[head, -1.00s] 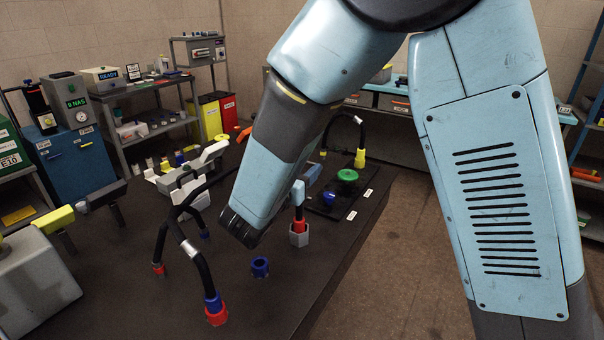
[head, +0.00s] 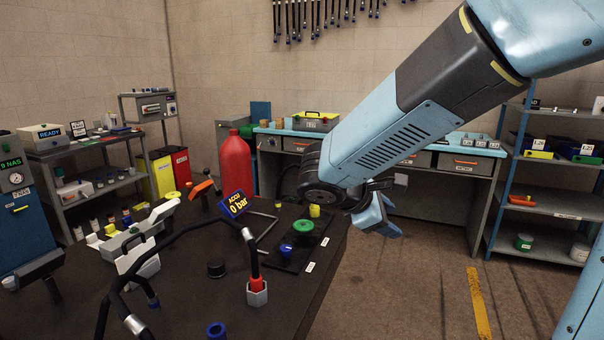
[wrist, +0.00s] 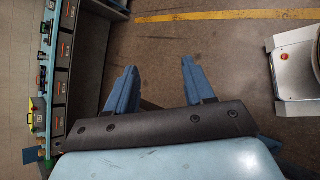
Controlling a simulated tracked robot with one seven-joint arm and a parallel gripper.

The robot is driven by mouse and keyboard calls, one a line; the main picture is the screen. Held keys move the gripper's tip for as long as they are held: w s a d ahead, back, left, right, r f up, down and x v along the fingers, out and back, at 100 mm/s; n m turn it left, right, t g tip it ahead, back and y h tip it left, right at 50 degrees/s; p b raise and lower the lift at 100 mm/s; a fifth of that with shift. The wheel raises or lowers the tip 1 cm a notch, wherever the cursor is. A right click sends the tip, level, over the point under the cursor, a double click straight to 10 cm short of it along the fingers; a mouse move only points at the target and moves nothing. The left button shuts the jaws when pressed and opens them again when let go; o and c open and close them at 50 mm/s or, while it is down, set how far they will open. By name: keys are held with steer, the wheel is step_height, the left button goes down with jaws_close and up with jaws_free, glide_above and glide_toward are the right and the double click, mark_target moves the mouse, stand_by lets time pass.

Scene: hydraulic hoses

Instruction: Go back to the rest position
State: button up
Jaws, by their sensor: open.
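My gripper (head: 384,228) hangs past the right edge of the dark table, over the floor, in the head view. In the wrist view my gripper (wrist: 160,85) shows two blue fingers spread apart with only bare floor between them. It holds nothing. My arm reaches in from the upper right, bent at the dark wrist joint. On the dark table (head: 200,262), a black hose with a red end (head: 257,284) stands in a grey hex fitting, clear of my gripper.
A workbench (head: 465,165) and shelves (head: 550,205) stand behind. Floor with a yellow line (head: 478,303) is clear.

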steer(key=s+d+r+m+y, duration=0.2)
steer(key=s+d+m+y, duration=0.1)
steer(key=s+m, duration=0.4)
steer(key=s+d+r+m+y, duration=0.2)
steer(key=s+m+y, duration=0.4)
steer(key=m, duration=0.3)
steer(key=shift+s+d+r+t, duration=0.4)
steer(key=shift+s+r, duration=0.25)
steer(key=shift+c, duration=1)
